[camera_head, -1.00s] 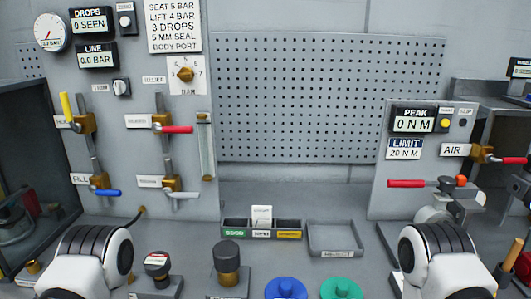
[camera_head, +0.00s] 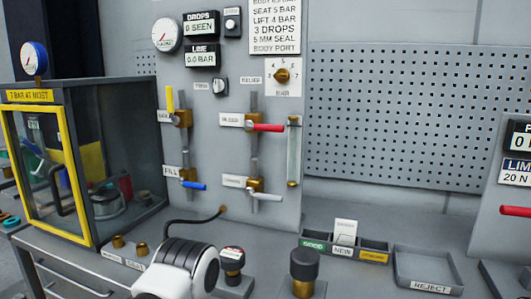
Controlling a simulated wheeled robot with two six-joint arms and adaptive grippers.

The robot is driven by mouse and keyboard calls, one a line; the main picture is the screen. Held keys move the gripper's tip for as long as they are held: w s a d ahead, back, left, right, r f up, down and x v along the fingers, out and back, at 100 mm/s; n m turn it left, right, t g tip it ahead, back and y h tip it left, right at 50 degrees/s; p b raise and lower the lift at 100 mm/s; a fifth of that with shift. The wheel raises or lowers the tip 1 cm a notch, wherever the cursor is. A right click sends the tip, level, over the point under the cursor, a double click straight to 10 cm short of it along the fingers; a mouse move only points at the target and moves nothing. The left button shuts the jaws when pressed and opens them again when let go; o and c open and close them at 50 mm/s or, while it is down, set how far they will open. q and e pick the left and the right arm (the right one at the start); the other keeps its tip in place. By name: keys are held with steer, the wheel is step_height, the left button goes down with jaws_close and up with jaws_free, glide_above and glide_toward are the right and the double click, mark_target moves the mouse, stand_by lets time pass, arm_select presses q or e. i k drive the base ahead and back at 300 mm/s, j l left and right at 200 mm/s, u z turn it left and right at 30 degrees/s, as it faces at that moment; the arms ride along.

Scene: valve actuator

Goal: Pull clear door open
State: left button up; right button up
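The clear door (camera_head: 35,215) has a yellow frame and forms the front of a dark box at the left of the head view. It appears shut, flush with the box front. A black curved handle (camera_head: 55,190) stands on it near its right side. Through the clear panels, a grey round fixture (camera_head: 108,203) and a red part (camera_head: 125,187) show inside the box. Neither gripper is in view. Only a white and black link of one of my arms shows at the bottom, right of the box and apart from the door.
A yellow label (camera_head: 28,96) and a gauge (camera_head: 34,58) sit atop the box. Brass fittings (camera_head: 142,249) stand on the bench beside it. A black knob post (camera_head: 304,270) and reject tray (camera_head: 428,270) lie farther right. A drawer handle (camera_head: 70,280) is below the box.

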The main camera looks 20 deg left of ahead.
mark_target(87, 241)
steer(key=u, duration=1.9)
